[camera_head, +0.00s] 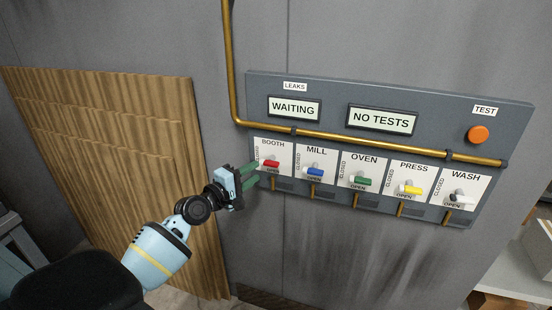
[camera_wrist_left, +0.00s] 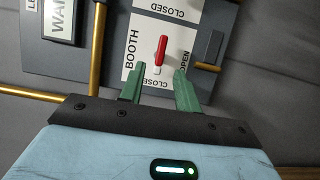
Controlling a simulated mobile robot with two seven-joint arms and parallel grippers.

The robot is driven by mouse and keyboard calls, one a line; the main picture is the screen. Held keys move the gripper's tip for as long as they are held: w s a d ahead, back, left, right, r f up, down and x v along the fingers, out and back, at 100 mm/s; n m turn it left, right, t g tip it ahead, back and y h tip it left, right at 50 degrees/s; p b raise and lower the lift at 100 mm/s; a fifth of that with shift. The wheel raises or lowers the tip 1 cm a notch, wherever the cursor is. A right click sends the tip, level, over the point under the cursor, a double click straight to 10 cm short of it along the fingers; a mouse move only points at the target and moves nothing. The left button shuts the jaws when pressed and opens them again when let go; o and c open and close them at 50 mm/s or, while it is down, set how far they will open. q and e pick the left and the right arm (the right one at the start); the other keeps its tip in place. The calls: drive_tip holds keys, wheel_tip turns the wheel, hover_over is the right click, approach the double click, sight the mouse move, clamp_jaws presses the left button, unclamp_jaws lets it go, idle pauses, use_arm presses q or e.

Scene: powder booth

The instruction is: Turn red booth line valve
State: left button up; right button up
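The red booth line valve handle (camera_head: 271,163) sits on the white BOOTH plate at the left end of the valve row. In the head view its handle lies roughly horizontal, above the OPEN label. In the left wrist view the red handle (camera_wrist_left: 160,49) lies beyond and between the fingertips, with CLOSED and OPEN labels around it. My left gripper (camera_head: 252,175) is just left of the BOOTH plate, pointing at it. Its two green fingers (camera_wrist_left: 158,75) are apart with nothing between them, and they seem short of the handle. My right gripper is not in view.
To the right are the blue MILL (camera_head: 315,171), green OVEN (camera_head: 361,181), yellow PRESS (camera_head: 411,190) and WASH (camera_head: 458,198) valves. A brass pipe (camera_head: 350,140) runs above them. Displays read WAITING (camera_head: 295,108) and NO TESTS (camera_head: 381,119). An orange TEST button (camera_head: 478,134) is at upper right.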

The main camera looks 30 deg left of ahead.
sight(266, 165)
use_arm(q)
drive_tip(key=shift+w+d+b, duration=0.15)
drive_tip(key=shift+w+d, duration=0.05)
drive_tip(key=shift+w, duration=1)
drive_tip(key=shift+w+d+b, duration=0.1)
drive_tip(key=shift+w+d, duration=0.15)
drive_tip(key=shift+w, duration=1)
drive_tip(key=shift+w+d+b, duration=0.15)
drive_tip(key=shift+w+d, duration=0.05)
drive_tip(key=shift+w, duration=1)
drive_tip(key=shift+c, duration=0.4)
clamp_jaws()
